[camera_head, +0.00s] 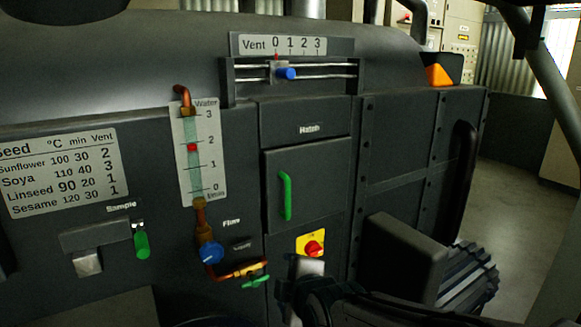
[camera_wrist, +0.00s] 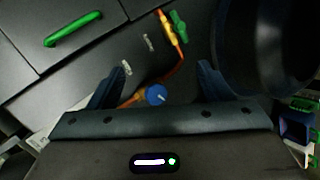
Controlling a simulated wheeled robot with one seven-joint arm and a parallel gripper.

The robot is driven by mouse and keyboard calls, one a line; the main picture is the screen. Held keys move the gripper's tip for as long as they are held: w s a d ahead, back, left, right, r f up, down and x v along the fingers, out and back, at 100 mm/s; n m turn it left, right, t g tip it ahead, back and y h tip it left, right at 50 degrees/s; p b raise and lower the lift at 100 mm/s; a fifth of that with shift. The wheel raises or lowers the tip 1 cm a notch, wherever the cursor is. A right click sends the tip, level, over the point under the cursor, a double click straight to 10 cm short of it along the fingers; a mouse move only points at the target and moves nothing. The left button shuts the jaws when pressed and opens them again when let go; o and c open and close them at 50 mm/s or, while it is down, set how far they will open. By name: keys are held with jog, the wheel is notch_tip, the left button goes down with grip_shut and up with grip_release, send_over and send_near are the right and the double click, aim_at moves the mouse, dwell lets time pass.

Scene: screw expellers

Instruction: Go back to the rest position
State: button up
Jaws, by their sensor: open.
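My gripper (camera_wrist: 152,88) is open in the wrist view, with its two dark fingers apart. Between and beyond the fingers, the blue flow knob (camera_wrist: 156,94) and the copper pipe (camera_wrist: 172,75) show; I see nothing held. In the head view a dark part of my arm (camera_head: 325,303) shows at the bottom, in front of the panel; the fingertips cannot be made out there. The same blue knob (camera_head: 210,253) sits at the lower end of the water gauge.
The hatch with its green handle (camera_head: 286,195) is shut. A red switch on a yellow plate (camera_head: 312,246) is close above my arm. The vent slider (camera_head: 286,73) stands near 0. A green sample lever (camera_head: 141,241) hangs at left. Open floor (camera_head: 520,215) lies at right.

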jog(key=s+d+r+m+g+h+p, duration=0.2)
jog(key=s+d+r+m+g+p, duration=0.2)
jog(key=s+d+m+p, duration=0.3)
jog(key=s+d+r+m+g+h+p, duration=0.2)
jog(key=s+d+r+m+g+p, duration=0.2)
jog(key=m, duration=0.7)
jog(key=s+d+r+p, duration=0.1)
jog(key=s+d+p, duration=0.1)
jog(key=s+d, duration=0.1)
jog(key=shift+d+m+p, duration=0.4)
jog(key=shift+d, duration=0.5)
jog(key=shift+r, duration=0.1)
